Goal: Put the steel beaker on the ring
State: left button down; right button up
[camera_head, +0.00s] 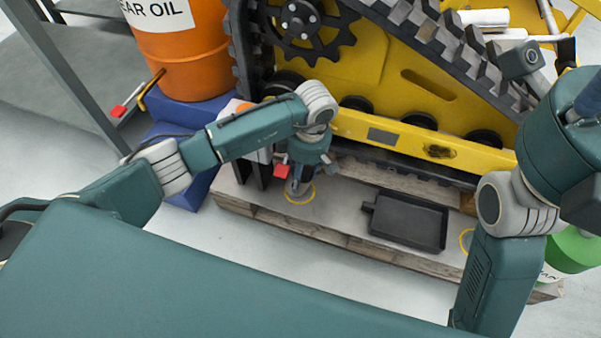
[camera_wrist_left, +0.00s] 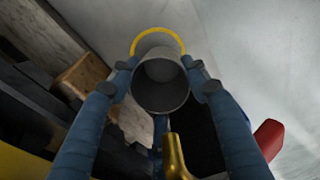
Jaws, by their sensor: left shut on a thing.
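The steel beaker (camera_wrist_left: 161,96) is a grey open cup between the two blue fingers of my left gripper (camera_wrist_left: 162,78) in the left wrist view. The gripper is shut on it. A yellow ring (camera_wrist_left: 158,31) curves just beyond the beaker. In the head view, my left gripper (camera_head: 297,184) points down over this ring (camera_head: 289,200) on the pale board, and the arm hides most of the beaker. I cannot tell whether the beaker's base touches the board. My right arm is at the right, but its gripper is out of view.
A black tray (camera_head: 408,221) lies on the wooden pallet (camera_head: 345,222), right of the ring. A second yellow ring (camera_head: 465,241) is partly hidden by my right arm. The yellow tracked carrier (camera_head: 400,85) stands behind. An orange drum (camera_head: 185,50) stands left.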

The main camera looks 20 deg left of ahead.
pick_arm(q)
jog(key=shift+f, duration=0.15)
jog(key=c, duration=0.8)
grip_release()
notch_tip(320, 180, up, 12)
jog(key=d, duration=0.1)
jog(key=shift+d, duration=0.15)
